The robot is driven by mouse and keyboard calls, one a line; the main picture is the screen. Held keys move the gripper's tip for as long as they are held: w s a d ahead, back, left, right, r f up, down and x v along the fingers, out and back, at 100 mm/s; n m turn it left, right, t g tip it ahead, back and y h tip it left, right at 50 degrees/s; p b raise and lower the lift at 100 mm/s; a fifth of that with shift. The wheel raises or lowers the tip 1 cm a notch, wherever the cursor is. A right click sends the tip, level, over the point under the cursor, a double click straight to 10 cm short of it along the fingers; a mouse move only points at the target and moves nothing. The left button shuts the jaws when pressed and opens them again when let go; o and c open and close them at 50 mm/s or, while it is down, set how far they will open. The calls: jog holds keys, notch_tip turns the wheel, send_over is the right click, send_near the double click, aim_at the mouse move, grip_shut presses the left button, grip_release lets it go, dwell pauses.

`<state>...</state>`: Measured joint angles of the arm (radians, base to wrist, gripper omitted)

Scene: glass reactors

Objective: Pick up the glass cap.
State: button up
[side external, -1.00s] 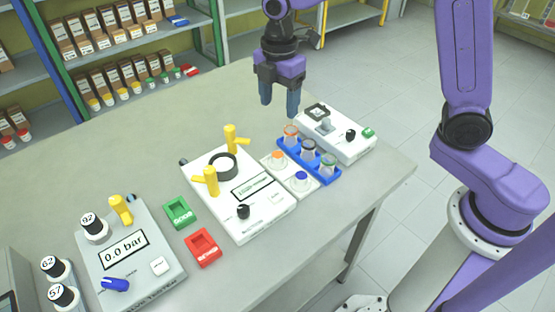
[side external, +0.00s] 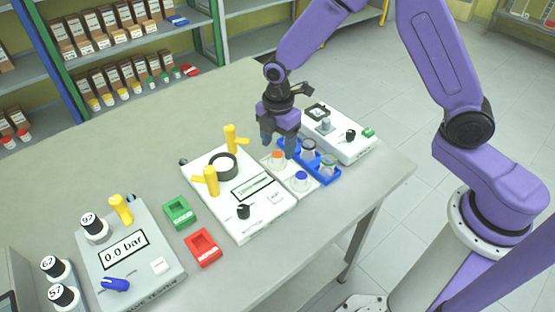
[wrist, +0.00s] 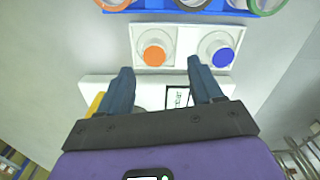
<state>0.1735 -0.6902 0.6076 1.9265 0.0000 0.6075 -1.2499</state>
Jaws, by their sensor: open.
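Two round caps sit in a small white tray (side external: 289,179): one with an orange top (side external: 278,156) and one with a blue top (side external: 301,177). Clear rims show around both. I cannot tell which is meant by the glass cap. In the wrist view the orange-topped cap (wrist: 154,55) lies just beyond and between my fingertips, and the blue-topped cap (wrist: 222,57) is to the right of the right finger. My gripper (side external: 278,147) is open and empty, pointing down above the tray near the orange-topped cap. Its fingers hide part of the blue rack.
A blue rack (side external: 322,172) with several ringed glass vessels stands right beside the tray. A white reactor station (side external: 262,213) with yellow handles (side external: 211,181) is on the other side. Another white device (side external: 349,145) stands behind the rack.

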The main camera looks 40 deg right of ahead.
aim_at(277, 155)
jog(key=shift+w+f, duration=0.2)
jog(key=shift+f, duration=0.95)
jog(key=shift+w+f, duration=0.15)
jog(key=shift+f, duration=1)
jog(key=shift+c, duration=0.3)
jog(key=c, duration=0.6)
jog(key=shift+r, duration=0.15)
